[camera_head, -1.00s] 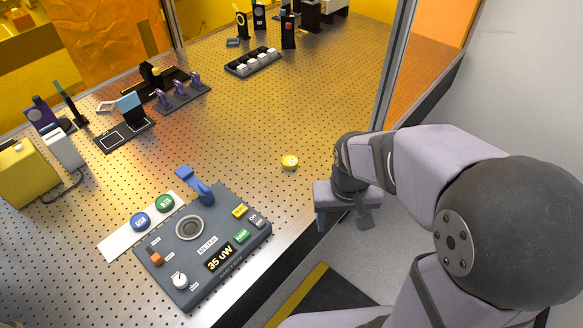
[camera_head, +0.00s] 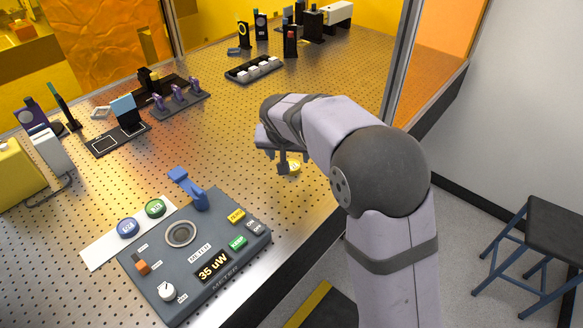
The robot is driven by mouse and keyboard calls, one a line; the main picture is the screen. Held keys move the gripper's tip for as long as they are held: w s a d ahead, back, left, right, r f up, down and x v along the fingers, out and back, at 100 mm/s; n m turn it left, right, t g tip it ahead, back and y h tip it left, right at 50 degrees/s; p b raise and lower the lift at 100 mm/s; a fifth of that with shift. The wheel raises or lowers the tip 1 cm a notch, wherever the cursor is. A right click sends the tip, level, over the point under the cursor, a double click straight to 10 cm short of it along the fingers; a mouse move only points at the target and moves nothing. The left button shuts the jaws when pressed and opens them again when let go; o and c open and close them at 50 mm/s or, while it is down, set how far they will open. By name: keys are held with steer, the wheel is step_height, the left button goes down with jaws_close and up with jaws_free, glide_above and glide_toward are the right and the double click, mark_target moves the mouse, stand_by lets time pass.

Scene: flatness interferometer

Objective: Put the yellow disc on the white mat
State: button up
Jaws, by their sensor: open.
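The small yellow disc (camera_head: 295,169) lies on the perforated metal table near its right front edge, partly hidden behind a finger of my gripper. My gripper (camera_head: 289,164) is open and low, right at the disc; I cannot tell whether the fingers touch it or stand around it. The white mat (camera_head: 98,253) is a strip lying flat at the left, partly beside and behind the grey meter box. A blue disc (camera_head: 127,228) and a green disc (camera_head: 155,208) rest on the mat. The mat's near-left part is bare.
Optic mounts, a black tray of white pieces (camera_head: 253,69) and a yellow box (camera_head: 17,178) stand farther back and left. The table centre is clear.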

mark_target(291, 164)
steer(key=shift+s+p+x, duration=0.1)
steer(key=shift+p+x, duration=0.55)
steer(key=shift+x, duration=0.95)
steer(key=shift+s+p+x, duration=0.15)
steer(key=shift+p+x, duration=0.45)
steer(key=shift+x, duration=0.95)
steer(key=shift+d+f, duration=0.1)
steer(key=shift+d, duration=0.05)
steer(key=c, duration=1.3)
step_height(291, 164, up, 10)
steer(key=shift+r+b, duration=0.1)
steer(key=shift+b, duration=0.9)
